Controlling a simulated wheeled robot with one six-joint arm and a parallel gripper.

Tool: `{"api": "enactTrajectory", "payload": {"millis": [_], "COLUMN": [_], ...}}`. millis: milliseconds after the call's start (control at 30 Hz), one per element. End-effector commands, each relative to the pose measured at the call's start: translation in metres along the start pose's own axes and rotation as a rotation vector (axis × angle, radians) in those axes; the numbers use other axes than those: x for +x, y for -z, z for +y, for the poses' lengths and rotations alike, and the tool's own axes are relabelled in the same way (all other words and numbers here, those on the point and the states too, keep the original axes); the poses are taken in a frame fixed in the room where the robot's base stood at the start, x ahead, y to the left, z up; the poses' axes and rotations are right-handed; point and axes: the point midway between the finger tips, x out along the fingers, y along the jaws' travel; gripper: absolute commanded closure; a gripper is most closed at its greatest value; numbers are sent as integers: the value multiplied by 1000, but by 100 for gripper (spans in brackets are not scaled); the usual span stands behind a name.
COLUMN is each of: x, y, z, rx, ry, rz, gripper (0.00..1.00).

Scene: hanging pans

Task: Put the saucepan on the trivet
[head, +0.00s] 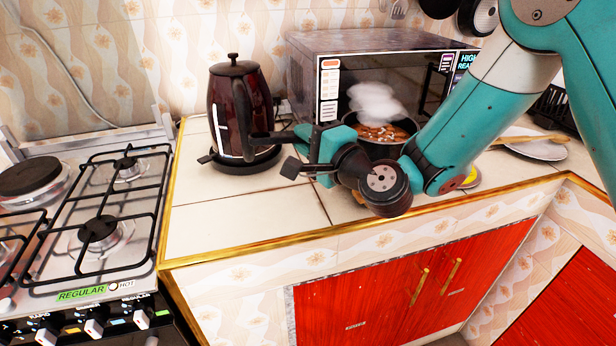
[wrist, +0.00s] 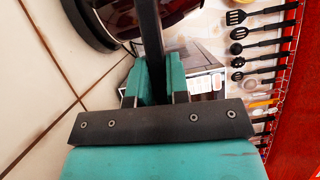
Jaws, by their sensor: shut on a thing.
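The saucepan (head: 388,133) is dark and holds brown food, with white steam over it. It is in front of the microwave in the head view, partly hidden by my gripper and arm. Its black handle (head: 268,138) points left, across the front of the kettle. My gripper (head: 308,152) is shut on the handle. In the wrist view the dark handle (wrist: 149,30) runs between the teal fingers (wrist: 153,82), and the pan body is out of sight. The pan's underside is hidden, so I cannot tell whether it touches the counter. I cannot make out the trivet for certain.
A dark red kettle (head: 240,105) on its base stands close left of my gripper. The microwave (head: 330,72) is behind. A gas stove (head: 100,225) is at the left. A round item with yellow (head: 471,178) and a plate (head: 540,148) are at the right. The front-left counter is clear.

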Motion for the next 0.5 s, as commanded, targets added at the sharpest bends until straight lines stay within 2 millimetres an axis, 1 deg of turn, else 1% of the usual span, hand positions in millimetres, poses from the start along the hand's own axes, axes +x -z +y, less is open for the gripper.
{"api": "enactTrajectory", "payload": {"millis": [133, 333, 400, 500], "x": [0, -1, -1, -1], "y": [1, 4, 4, 4], "z": [11, 43, 48, 48], "rx": [-3, -1, -2, -3], "ry": [3, 1, 2, 3], "rz": [1, 0, 0, 0], "gripper": [100, 100, 100, 100]}}
